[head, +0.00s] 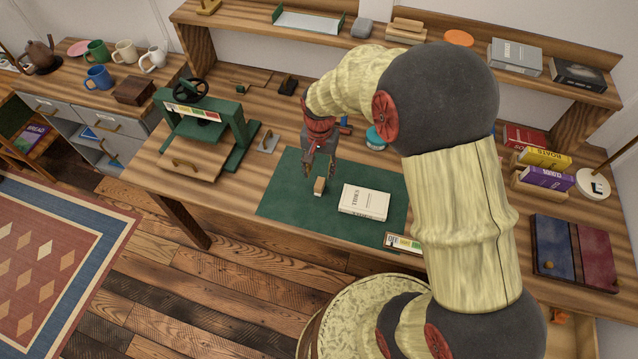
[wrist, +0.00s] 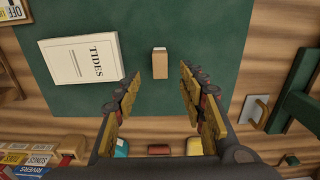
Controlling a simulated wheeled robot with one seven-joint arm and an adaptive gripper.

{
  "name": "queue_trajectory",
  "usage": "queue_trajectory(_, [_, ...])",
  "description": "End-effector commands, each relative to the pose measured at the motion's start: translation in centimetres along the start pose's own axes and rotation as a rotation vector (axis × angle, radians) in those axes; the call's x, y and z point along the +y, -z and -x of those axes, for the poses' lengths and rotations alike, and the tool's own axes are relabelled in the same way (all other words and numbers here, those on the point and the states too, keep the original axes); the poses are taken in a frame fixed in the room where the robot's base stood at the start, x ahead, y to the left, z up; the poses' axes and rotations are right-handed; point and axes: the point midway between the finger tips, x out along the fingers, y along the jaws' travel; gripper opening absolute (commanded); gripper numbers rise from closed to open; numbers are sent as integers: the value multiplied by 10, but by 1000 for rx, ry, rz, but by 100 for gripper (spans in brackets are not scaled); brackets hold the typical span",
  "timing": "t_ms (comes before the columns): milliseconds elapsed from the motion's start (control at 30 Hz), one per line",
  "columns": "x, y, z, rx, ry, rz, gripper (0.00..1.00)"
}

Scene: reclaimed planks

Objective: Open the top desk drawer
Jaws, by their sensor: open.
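My gripper (head: 320,172) is open and empty above the green mat on the wooden desk (head: 250,200). In the wrist view its two fingers (wrist: 158,85) are spread wide, with a small wood-and-white block (wrist: 160,63) just beyond the tips; the block (head: 319,186) stands on the mat. No desk drawer front or handle shows clearly. At the lower right, below the desk edge, a wooden part with a small orange piece (head: 558,316) shows, partly hidden behind my arm; I cannot tell whether it is a drawer. The gripper is far from it.
A cream book (head: 364,203) lies on the mat (head: 285,205). A green press (head: 205,125) stands left, a red-and-blue folder (head: 575,252) lies right. A separate grey cabinet (head: 60,115) with handles stands far left. Floor is clear before the desk, beside a patterned rug (head: 50,260).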

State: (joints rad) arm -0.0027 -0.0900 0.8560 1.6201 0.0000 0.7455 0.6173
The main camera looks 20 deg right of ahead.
Motion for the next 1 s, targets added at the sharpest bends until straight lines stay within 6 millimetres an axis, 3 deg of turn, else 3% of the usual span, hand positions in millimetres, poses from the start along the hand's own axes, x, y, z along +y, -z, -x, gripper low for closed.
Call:
queue_trajectory(200, [0,1,-27,-11,-8,-16,41])
queue_trajectory(467, [-1,2,-47,-9,-6,-15,41])
queue_trajectory(700, [-1,4,-82,-9,-7,-14,41])
queue_trajectory(1000, [-1,4,-87,-8,-6,-14,41])
